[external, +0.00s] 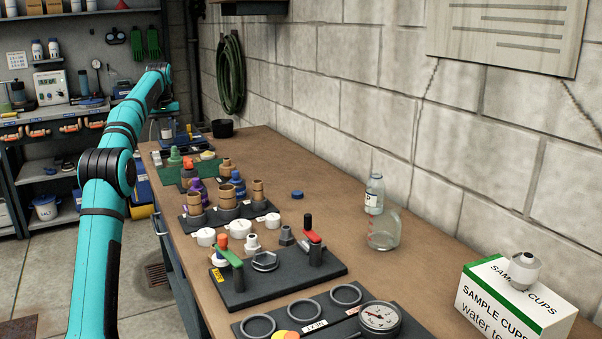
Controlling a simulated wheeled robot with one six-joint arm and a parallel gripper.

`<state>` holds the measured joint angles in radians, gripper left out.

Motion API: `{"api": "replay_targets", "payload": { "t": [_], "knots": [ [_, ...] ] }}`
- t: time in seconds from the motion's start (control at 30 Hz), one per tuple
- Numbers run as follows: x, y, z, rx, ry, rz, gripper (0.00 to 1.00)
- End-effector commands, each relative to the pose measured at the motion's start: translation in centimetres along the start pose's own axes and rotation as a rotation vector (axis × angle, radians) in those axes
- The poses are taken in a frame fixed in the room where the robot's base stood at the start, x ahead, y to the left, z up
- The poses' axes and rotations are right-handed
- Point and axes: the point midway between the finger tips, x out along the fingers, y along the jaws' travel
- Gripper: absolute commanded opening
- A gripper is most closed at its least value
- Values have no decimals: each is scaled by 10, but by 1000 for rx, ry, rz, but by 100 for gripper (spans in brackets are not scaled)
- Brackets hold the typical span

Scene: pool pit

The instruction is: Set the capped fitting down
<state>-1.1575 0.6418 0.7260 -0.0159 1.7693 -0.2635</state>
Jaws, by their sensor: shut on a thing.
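My teal arm reaches from the lower left to the far end of the bench. My gripper (168,118) hangs down there, small and dark, beyond the green rack. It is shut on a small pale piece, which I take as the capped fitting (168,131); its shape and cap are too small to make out. The piece is close above or at a dark blue tray (178,143); I cannot tell whether it touches.
The wooden bench (325,215) holds a green rack (175,174), a dark rack of brown fittings (228,214), several white caps (239,229) and a valve plate (290,283). A glass jug (385,235) and bottle (375,195) stand by the wall. The bench's middle is fairly clear.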

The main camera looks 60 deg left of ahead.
Motion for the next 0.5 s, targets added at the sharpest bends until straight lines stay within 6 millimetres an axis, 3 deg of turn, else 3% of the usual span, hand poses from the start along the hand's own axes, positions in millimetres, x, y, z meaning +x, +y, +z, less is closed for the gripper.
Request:
{"api": "replay_targets", "payload": {
  "t": [0.33, 0.5],
  "knots": [
    [33, 0, 0, 0, -1, 0, 14],
    [61, -1, 1, 0, -2, -1, 14]
  ]
}}
